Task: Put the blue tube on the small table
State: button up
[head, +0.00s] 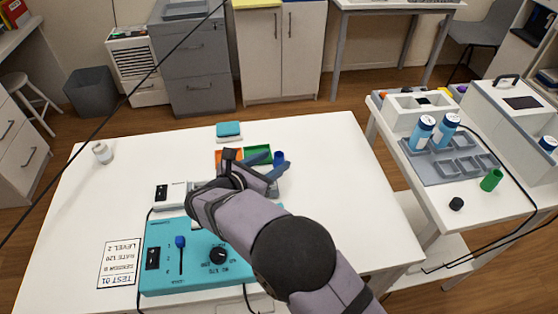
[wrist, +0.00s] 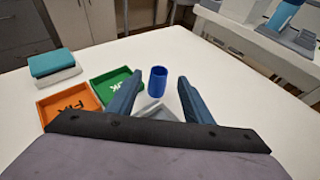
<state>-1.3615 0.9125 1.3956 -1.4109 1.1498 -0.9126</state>
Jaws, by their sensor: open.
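The blue tube (head: 279,158) stands upright on the large white table, just right of a green tray. In the wrist view the blue tube (wrist: 157,84) shows in the gap between my fingers, near their tips, with no visible contact. My gripper (head: 268,165) is open and empty, low over the table beside the tube. Its two blue fingers also show in the wrist view (wrist: 159,98). Whether the tube is between the tips or just beyond them I cannot tell. The smaller side table (head: 410,185) stands to the right.
Orange (wrist: 68,104) and green (wrist: 116,90) trays lie left of the tube. A teal device (head: 190,275) sits in front. The side table holds a grey rack (head: 435,172) with blue-labelled bottles, a green tube (head: 491,180) and a black cap (head: 456,203). A gap separates the tables.

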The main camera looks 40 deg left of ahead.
aim_at(276, 159)
jog(key=shift+p+x, duration=0.4)
jog(key=shift+x, duration=1.8)
jog(key=shift+a+f, duration=0.1)
jog(key=shift+f, duration=0.05)
jog(key=shift+c, duration=0.7)
grip_shut()
